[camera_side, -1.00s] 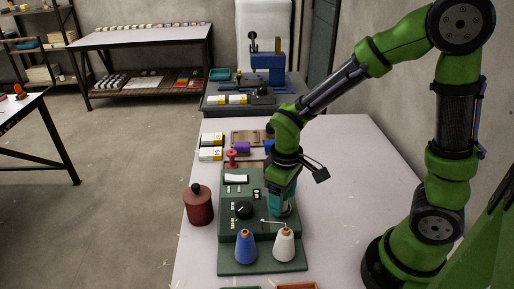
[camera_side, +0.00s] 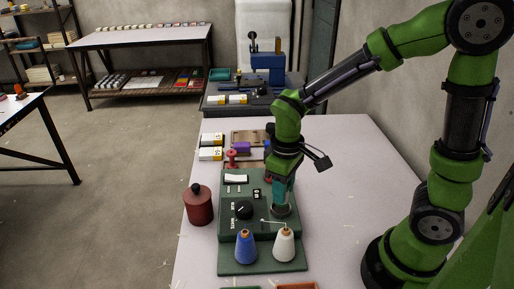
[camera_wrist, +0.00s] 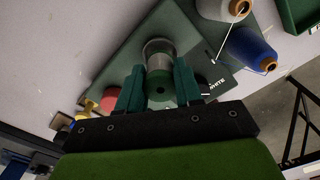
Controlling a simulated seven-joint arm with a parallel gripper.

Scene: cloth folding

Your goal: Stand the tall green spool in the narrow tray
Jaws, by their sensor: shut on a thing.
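My gripper (camera_wrist: 158,88) is shut on the green spool (camera_wrist: 160,84), which shows end-on between the teal fingers in the wrist view, with a grey round part beyond it. In the side view my gripper (camera_side: 282,205) is low over the right part of the dark green machine (camera_side: 232,205), behind the white cone. The spool is mostly hidden there; whether it touches the machine I cannot tell. Brown trays (camera_side: 244,136) lie behind the machine; which tray is the narrow one is unclear.
A blue cone (camera_side: 245,247) and a white cone (camera_side: 284,245) stand on the machine's front plate. A dark red canister (camera_side: 199,206) stands at its left. A red spool (camera_side: 231,158) and a purple block (camera_side: 242,147) lie behind. The table's right side (camera_side: 345,190) is clear.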

